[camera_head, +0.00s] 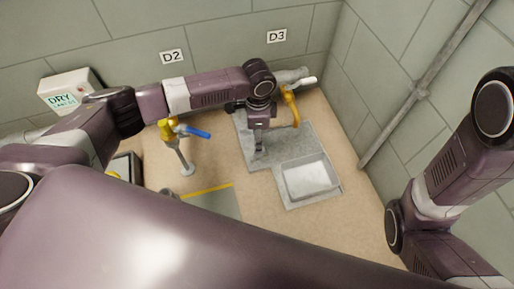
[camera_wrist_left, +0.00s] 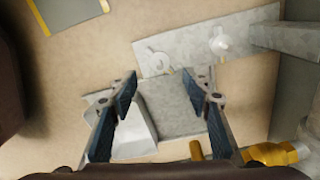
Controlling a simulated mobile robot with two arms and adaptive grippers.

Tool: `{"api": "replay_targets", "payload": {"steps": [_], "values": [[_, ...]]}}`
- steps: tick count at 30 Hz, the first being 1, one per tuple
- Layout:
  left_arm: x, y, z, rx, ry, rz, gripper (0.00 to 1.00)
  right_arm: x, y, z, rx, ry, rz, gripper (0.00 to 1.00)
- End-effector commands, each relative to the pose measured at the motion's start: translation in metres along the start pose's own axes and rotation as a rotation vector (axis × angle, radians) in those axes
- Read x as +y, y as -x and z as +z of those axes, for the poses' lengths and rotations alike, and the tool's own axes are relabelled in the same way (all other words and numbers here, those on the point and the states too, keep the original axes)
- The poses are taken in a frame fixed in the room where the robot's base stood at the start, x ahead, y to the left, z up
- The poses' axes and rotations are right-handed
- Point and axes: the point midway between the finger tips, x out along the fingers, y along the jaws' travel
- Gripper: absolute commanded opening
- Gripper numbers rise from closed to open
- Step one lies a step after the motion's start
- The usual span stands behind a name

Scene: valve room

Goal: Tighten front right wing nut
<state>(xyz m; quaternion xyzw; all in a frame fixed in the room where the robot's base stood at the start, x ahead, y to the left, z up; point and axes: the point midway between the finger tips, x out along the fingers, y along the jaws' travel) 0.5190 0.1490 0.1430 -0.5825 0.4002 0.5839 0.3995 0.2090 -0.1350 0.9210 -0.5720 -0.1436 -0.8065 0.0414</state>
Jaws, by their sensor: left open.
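In the left wrist view, a pale wing-shaped fitting (camera_wrist_left: 157,61) sits on a light metal strip (camera_wrist_left: 183,48). A second pale fitting (camera_wrist_left: 221,43) sits farther right on the strip. I cannot tell from the pictures which is the front right wing nut. My left gripper (camera_wrist_left: 161,84) is open, its two dark blue fingers apart with nothing between them. The first fitting shows just beyond the fingertips. In the head view, my left gripper (camera_head: 258,150) points down above a grey plate (camera_head: 288,141). My right arm is at the right; its gripper is out of frame.
A shallow pale tray (camera_head: 310,180) lies at the plate's front right. A yellow curved handle (camera_head: 291,106) stands behind my gripper. A yellow valve with a blue lever (camera_head: 198,132) stands to its left. A wall pipe (camera_head: 423,82) runs along the right.

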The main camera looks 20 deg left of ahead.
Motion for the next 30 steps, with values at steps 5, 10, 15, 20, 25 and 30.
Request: {"api": "replay_targets", "payload": {"steps": [5,10,15,20,25,30], "values": [[0.0,-0.013,0.0,-0.001,-0.001,0.001,0.45,-0.002,0.006,-0.006,0.008,0.001,-0.003,0.45],[0.0,-0.036,0.0,-0.001,0.001,0.0,0.45,-0.007,0.017,-0.015,0.022,0.003,-0.008,0.45],[0.0,-0.061,0.0,-0.001,0.001,0.0,0.45,-0.01,0.036,-0.021,0.019,0.002,-0.007,0.45],[0.0,-0.075,0.0,0.001,0.002,-0.001,0.45,-0.012,0.046,-0.024,0.02,0.002,-0.008,0.45],[-0.001,-0.077,0.0,0.001,0.002,-0.001,0.45,-0.013,0.047,-0.024,0.02,0.002,-0.008,0.45],[0.0,-0.076,0.0,0.001,0.002,-0.001,0.44,-0.012,0.046,-0.024,0.02,0.002,-0.008,0.45]]}}
